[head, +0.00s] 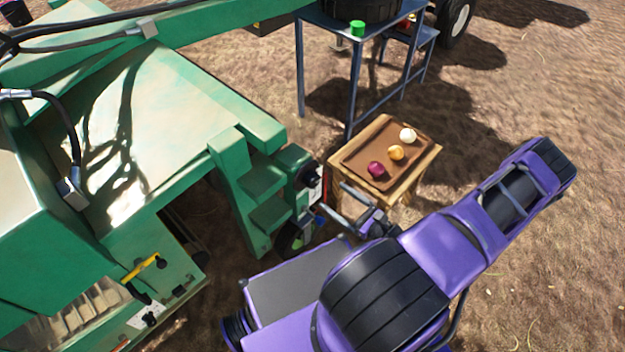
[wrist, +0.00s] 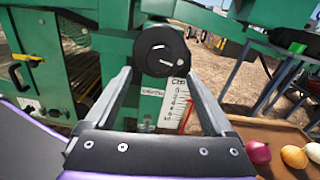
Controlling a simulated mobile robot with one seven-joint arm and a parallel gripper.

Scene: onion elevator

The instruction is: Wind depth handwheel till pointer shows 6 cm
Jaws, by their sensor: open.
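The depth handwheel (wrist: 162,50) is a black round disc with a pale mark on its face, mounted on the green machine's post. In the head view the handwheel (head: 308,174) shows small at the post's right side. A white depth scale (wrist: 178,100) with dark markings and some red is below it; the pointer reading is too small to tell. My gripper (wrist: 159,73) is open, its two fingers pointing toward the handwheel, one on each side of it in the picture. It appears apart from the wheel. In the head view my gripper (head: 333,197) is just right of the post.
A wooden stand with a brown tray (head: 352,162) holding a purple, a yellow and a white onion is close right of my gripper. A blue metal table (head: 350,85) stands behind. The green machine (head: 140,100) fills the left. Dry ground at right is open.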

